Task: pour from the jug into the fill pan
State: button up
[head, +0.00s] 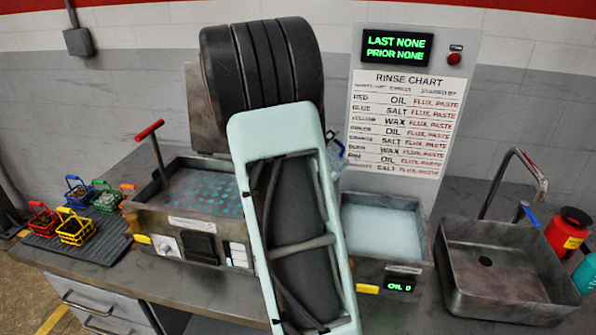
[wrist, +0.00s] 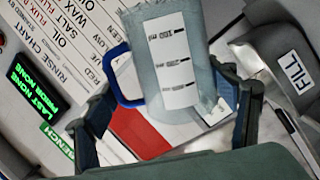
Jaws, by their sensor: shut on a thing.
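The jug (wrist: 178,62) is a pale, cloudy vessel with a blue handle (wrist: 120,77) and a white scale strip. My gripper (wrist: 170,112) is shut on it, with a dark finger on each side. In the head view only a bit of the jug (head: 337,157) shows behind my arm, which hides the gripper. I cannot tell how far the jug is tilted or how full it is. A grey surface with a FILL label (wrist: 294,73) lies right of the jug in the wrist view. I cannot make out the fill pan in the head view.
A left tank (head: 150,222) has a red-handled lever. A right tank (head: 430,250) holds pale liquid, and its display reads OIL 0. The rinse chart panel (head: 407,118) stands behind. A sink (head: 455,290) is at right; small coloured baskets (head: 75,230) are at left.

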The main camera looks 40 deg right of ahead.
jog(key=shift+w+a+r+n+p, duration=0.1)
jog(key=shift+w+r+n+p, duration=0.1)
jog(key=shift+r+n+p, duration=0.5)
dwell(0.8)
jog(key=f+m+b, duration=0.1)
jog(key=f+b, duration=0.1)
jog(key=s+f+m+b, duration=0.1)
jog(key=m+b, duration=0.1)
jog(key=b, duration=0.1)
jog(key=shift+d+f+b, duration=0.2)
jog(key=shift+f+b, duration=0.15)
jog(key=shift+f, duration=0.05)
jog(key=shift+r+m+b, duration=0.3)
jog(key=shift+r+m, duration=0.1)
jog(key=shift+m, duration=0.3)
jog(key=shift+s+d+r, duration=0.1)
jog(key=shift+s+r, duration=0.05)
jog(key=shift+r, duration=0.15)
jog(key=shift+s+d+f+m+b, duration=0.1)
jog(key=shift+s+f+m+b, duration=0.05)
jog(key=shift+f+m+b, duration=0.45)
jog(key=shift+s+d+f+m+b, duration=0.1)
jog(key=shift+s+m+b, duration=0.1)
jog(key=shift+m+b, duration=0.35)
